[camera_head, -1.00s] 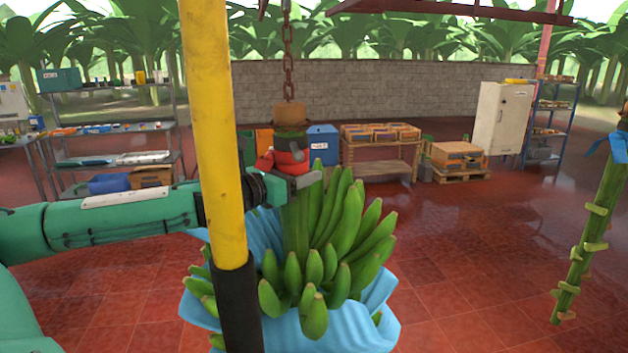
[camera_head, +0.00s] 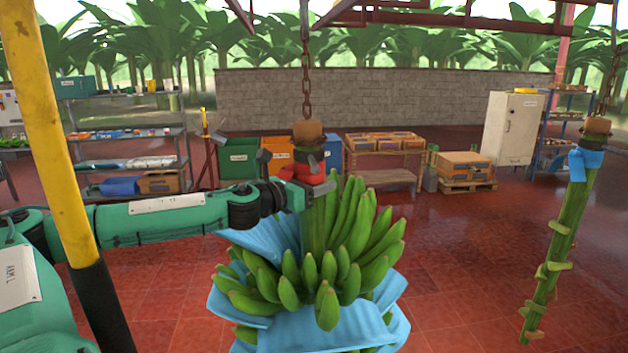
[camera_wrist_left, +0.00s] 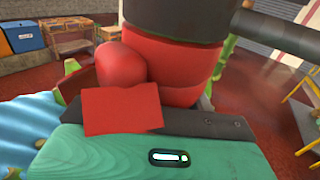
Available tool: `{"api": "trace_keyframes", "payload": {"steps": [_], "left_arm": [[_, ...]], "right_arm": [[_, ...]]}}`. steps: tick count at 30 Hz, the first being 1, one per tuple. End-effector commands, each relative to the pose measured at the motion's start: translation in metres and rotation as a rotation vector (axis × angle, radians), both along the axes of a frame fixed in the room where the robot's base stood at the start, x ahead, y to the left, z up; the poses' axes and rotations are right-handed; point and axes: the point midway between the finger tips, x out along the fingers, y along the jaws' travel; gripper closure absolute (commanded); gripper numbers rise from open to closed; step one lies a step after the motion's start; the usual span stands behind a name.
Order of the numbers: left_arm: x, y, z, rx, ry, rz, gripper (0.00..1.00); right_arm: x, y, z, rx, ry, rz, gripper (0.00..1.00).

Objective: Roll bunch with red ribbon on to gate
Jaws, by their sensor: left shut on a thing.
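The green banana bunch (camera_head: 350,245) hangs upright from a chain (camera_head: 305,65), with a blue cover (camera_head: 330,330) folded down around its lower part. My left gripper (camera_head: 312,188) is shut on the stem at the ribbon, above the fruit. In the left wrist view the red ribbon (camera_wrist_left: 188,62) fills the middle, with its knot and flat tail close against the gripper. I cannot tell for sure which structure is the gate. My right gripper is out of view.
A yellow post with a black lower sleeve (camera_head: 60,140) stands close at left, beside my left arm. A bare stem with a blue ribbon (camera_head: 565,225) hangs at right. Shelves (camera_head: 125,135), a crate table (camera_head: 385,155) and a white cabinet (camera_head: 513,130) stand behind. The red floor between is open.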

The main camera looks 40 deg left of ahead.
Motion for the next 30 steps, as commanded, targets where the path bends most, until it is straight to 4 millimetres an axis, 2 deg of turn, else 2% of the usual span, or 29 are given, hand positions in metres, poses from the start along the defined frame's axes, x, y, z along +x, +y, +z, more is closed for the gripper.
{"api": "trace_keyframes", "payload": {"steps": [12,13,16,25,30], "left_arm": [[0.001,0.001,-0.005,0.005,0.006,0.004,0.88],[0.001,0.001,-0.005,0.005,0.006,0.004,0.45],[0.001,0.000,-0.004,0.005,0.005,0.003,0.27],[0.000,0.000,-0.002,0.004,0.002,0.003,0.27],[-0.008,0.002,-0.005,0.006,0.001,0.004,0.27]], "right_arm": [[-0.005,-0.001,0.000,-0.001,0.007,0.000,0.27],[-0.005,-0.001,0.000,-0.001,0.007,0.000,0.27],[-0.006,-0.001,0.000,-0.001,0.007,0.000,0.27],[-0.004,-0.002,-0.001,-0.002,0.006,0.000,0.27],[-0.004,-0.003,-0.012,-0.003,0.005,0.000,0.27]]}}
